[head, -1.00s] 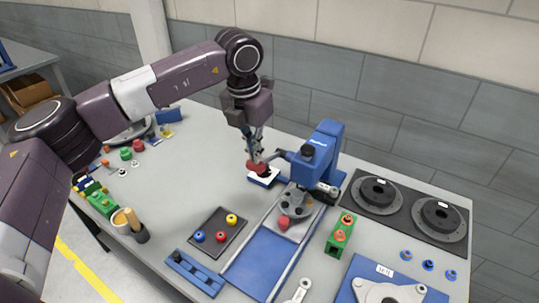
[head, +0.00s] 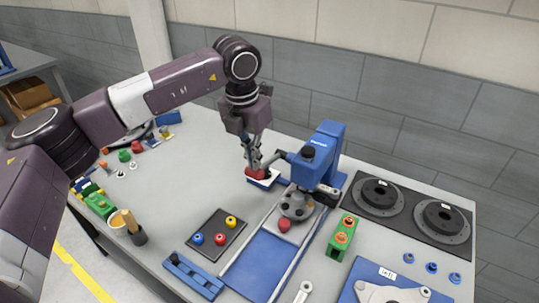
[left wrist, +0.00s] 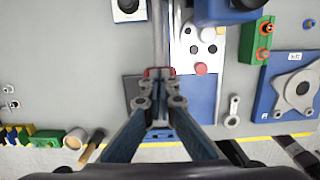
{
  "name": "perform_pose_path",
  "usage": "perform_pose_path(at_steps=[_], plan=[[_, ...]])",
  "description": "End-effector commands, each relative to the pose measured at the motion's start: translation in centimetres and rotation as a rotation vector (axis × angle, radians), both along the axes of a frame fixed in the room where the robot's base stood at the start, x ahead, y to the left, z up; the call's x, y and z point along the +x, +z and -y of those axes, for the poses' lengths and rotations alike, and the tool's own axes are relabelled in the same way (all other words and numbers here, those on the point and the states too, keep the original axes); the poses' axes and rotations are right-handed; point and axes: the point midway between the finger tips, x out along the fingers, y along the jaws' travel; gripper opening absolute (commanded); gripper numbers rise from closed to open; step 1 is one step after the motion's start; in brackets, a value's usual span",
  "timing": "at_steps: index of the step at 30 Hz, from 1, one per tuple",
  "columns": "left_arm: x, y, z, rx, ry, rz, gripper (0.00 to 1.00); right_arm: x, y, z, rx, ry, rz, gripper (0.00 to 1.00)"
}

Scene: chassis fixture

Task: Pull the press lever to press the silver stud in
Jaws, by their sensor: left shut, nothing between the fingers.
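The blue press (head: 322,155) stands at the back middle of the table. Its lever reaches left and ends in a red grip (head: 251,174); in the left wrist view the grey lever bar (left wrist: 161,40) runs up from the red grip (left wrist: 153,72). My left gripper (head: 254,168) is shut at the red grip, fingertips (left wrist: 158,102) close against or over it; I cannot tell the exact contact. Under the press, a grey round part (head: 297,205) with dark holes sits on a carriage with a red knob (head: 284,225). I cannot make out the silver stud. My right gripper is out of view.
Blue rails (head: 262,262) run toward the front. Left of them lie a dark tray (head: 214,248) with coloured rings and a blue bar (head: 192,278). A green block (head: 341,238) stands right, with black discs (head: 377,196) behind it. The table's left middle is clear.

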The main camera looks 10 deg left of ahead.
Motion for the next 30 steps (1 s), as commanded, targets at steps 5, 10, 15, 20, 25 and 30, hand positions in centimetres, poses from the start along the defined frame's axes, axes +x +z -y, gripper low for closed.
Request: perform_pose_path(at_steps=[5,10,15,20,25,30], plan=[[0.0,0.0,0.0,-0.001,0.000,0.000,0.00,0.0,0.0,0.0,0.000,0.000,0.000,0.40],[-0.1,-0.4,0.0,-0.001,0.000,0.000,0.00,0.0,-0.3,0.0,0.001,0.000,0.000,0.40],[-0.2,-1.1,0.0,-0.001,0.000,0.000,0.00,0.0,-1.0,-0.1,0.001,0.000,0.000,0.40],[-0.3,-1.5,-0.1,0.000,0.000,0.000,0.00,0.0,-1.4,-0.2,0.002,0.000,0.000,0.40],[-0.3,-1.4,-0.1,0.000,0.000,0.000,0.00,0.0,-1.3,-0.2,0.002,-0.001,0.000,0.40],[-0.3,-1.4,-0.1,0.000,0.000,0.000,0.00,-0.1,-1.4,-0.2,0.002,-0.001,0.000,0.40]])
